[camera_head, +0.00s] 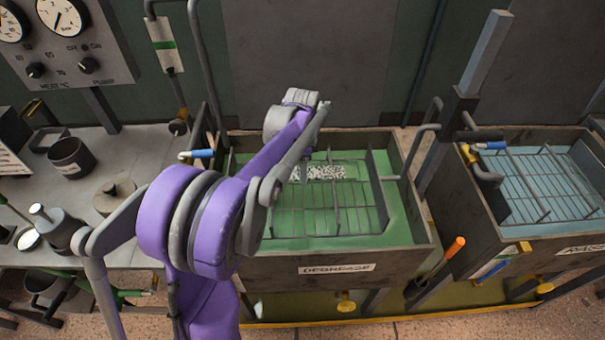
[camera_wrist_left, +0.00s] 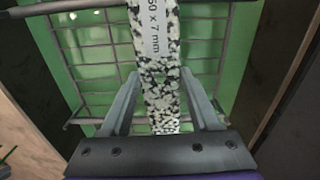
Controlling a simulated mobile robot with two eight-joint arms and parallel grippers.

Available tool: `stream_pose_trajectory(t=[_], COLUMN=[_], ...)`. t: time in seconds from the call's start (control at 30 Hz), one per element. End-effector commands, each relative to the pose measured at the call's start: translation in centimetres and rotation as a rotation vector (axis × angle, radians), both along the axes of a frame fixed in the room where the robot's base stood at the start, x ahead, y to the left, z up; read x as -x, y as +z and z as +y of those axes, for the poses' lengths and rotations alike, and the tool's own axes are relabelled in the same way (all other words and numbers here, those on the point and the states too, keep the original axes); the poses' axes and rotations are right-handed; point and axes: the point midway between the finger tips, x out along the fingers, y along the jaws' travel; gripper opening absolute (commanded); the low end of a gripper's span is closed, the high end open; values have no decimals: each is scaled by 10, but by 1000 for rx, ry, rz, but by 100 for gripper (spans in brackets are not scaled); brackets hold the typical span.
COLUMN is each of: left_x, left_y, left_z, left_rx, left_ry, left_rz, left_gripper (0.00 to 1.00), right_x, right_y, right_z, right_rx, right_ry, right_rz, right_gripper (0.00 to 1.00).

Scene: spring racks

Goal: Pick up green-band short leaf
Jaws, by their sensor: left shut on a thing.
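A flat leaf (camera_head: 322,172) with a black-and-white speckled surface is at the wire rack (camera_head: 340,222) in the tank marked DEGREASE. In the left wrist view the leaf (camera_wrist_left: 162,92) runs lengthwise between the fingers, with a white label reading "50 x 7 mm" in part. I see no green band on the part that shows. My left gripper (camera_wrist_left: 160,76) is shut on the leaf. In the head view my left arm hides part of the rack and tank. I cannot tell whether the leaf touches the rack. My right gripper is not in view.
The degrease tank (camera_head: 335,266) holds green liquid. A second tank (camera_head: 540,245) with bluish liquid and a wire rack stands to the right. A grey post (camera_head: 487,52) rises between them. Pots stand on the left bench (camera_head: 150,155). A tag with a green stripe (camera_head: 164,45) hangs at upper left.

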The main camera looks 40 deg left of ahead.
Motion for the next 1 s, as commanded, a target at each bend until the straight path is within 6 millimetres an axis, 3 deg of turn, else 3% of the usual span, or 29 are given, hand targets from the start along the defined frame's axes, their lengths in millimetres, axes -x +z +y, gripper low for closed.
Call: stream_pose_trajectory(t=[0.03,0.13,0.57,1.0], left_x=[0,0,0,0], left_y=[0,0,6,79], left_z=[0,0,0,0], left_rx=[0,0,0,0], left_ry=[0,0,0,0], left_rz=[0,0,0,0], left_gripper=[15,0,0,0], right_x=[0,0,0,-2], right_y=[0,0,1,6], right_z=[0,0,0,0], right_rx=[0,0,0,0], right_ry=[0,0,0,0], right_rz=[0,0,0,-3], right_gripper=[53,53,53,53])
